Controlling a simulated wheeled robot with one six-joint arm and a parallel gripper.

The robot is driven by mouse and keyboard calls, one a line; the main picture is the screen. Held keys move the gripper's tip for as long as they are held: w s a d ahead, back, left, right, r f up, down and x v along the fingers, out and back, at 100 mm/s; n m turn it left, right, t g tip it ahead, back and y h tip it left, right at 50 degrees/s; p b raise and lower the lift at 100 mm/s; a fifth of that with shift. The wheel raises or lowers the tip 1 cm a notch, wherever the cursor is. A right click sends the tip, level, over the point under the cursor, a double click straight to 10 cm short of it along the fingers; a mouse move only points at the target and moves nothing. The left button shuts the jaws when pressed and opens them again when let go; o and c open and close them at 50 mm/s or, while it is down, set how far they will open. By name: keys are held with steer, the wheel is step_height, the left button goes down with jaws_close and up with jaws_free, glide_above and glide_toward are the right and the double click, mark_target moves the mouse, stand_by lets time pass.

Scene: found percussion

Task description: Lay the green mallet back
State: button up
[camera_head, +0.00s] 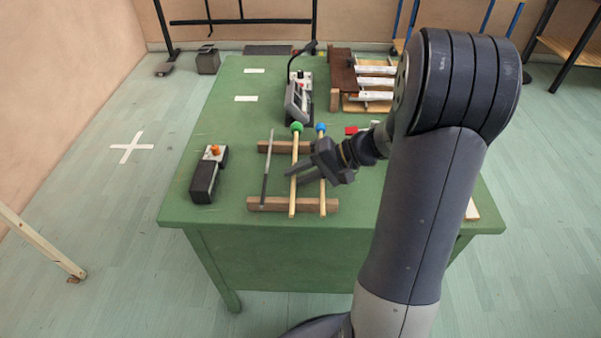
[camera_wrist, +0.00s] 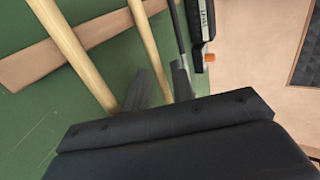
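The green mallet, with its green head (camera_head: 296,127) and pale wooden handle, lies across two brown wooden bars (camera_head: 253,203). The blue-headed mallet (camera_head: 321,128) lies parallel on its right, and a thin dark stick (camera_head: 266,170) on its left. My gripper (camera_head: 294,177) reaches in from the right, over the blue mallet's handle, at the green mallet's handle. In the wrist view the green mallet's handle (camera_wrist: 148,40) runs between my two fingers (camera_wrist: 159,88), with a visible gap on one side; the gripper looks open. The blue mallet's handle (camera_wrist: 70,50) is outside the fingers.
A black box with an orange knob (camera_head: 205,176) stands left of the rack. A grey device with a dark bent arm (camera_head: 298,100) stands behind it. Wooden and metal bars (camera_head: 375,83) lie at the back right. The table's (camera_head: 228,150) left side is mostly clear.

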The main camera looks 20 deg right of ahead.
steer(key=shift+o, duration=0.7)
steer(key=p+v, duration=0.1)
steer(key=v, duration=0.9)
steer(key=shift+d+r, duration=0.25)
steer(key=shift+d, duration=0.05)
steer(key=shift+s, duration=0.1)
steer(key=b+x, duration=0.1)
steer(key=x, duration=0.8)
steer(key=shift+a+f, duration=0.25)
